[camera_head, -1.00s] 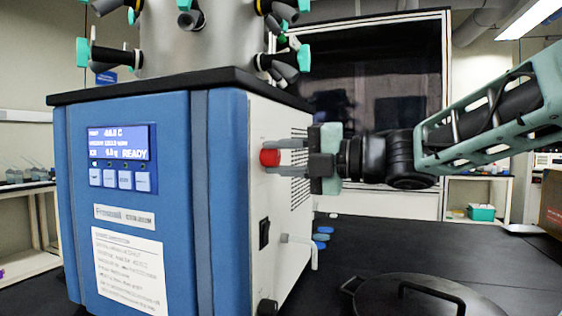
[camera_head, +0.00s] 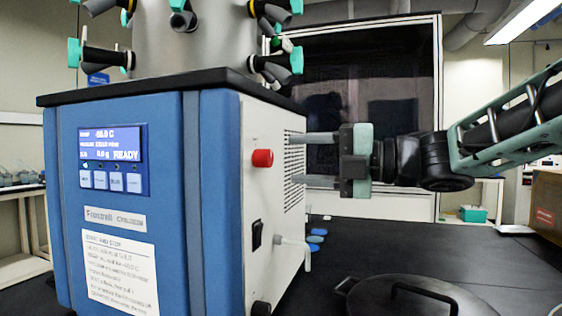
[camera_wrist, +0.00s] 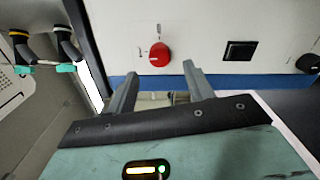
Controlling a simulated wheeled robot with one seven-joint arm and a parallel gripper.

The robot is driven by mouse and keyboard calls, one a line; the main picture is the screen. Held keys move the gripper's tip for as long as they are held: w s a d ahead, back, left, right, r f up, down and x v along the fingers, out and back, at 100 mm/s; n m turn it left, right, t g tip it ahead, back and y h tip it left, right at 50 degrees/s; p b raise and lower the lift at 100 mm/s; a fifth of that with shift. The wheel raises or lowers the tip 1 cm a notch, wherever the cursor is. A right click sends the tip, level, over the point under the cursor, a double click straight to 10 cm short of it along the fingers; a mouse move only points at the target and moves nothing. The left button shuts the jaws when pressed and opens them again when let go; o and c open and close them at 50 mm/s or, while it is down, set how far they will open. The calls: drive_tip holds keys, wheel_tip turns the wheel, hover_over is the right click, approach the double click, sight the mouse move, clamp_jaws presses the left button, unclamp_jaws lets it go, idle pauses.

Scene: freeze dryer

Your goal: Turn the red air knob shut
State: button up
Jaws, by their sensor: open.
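The red air knob (camera_head: 262,158) sticks out of the white side panel of the blue freeze dryer (camera_head: 170,200). In the wrist view the red knob (camera_wrist: 160,55) shows with a small mark line by it, beyond the fingertips and between their lines. My gripper (camera_head: 291,159) is open and empty, to the right of the knob and apart from it. In the wrist view both fingers of my gripper (camera_wrist: 160,70) point toward the panel with a clear gap between them. Nothing hides the knob.
A black switch (camera_head: 257,235) and a pale hose fitting (camera_head: 293,243) sit below the knob on the panel. A dark round lid (camera_head: 415,297) lies on the black bench. Valves with teal ends (camera_head: 296,60) jut out above. The bench right of the dryer is mostly clear.

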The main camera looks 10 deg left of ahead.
drive_tip(key=s+d, duration=0.1)
drive_tip(key=d, duration=1)
drive_tip(key=shift+s+d, duration=0.2)
drive_tip(key=shift+s, duration=0.1)
drive_tip(key=shift+a, duration=0.1)
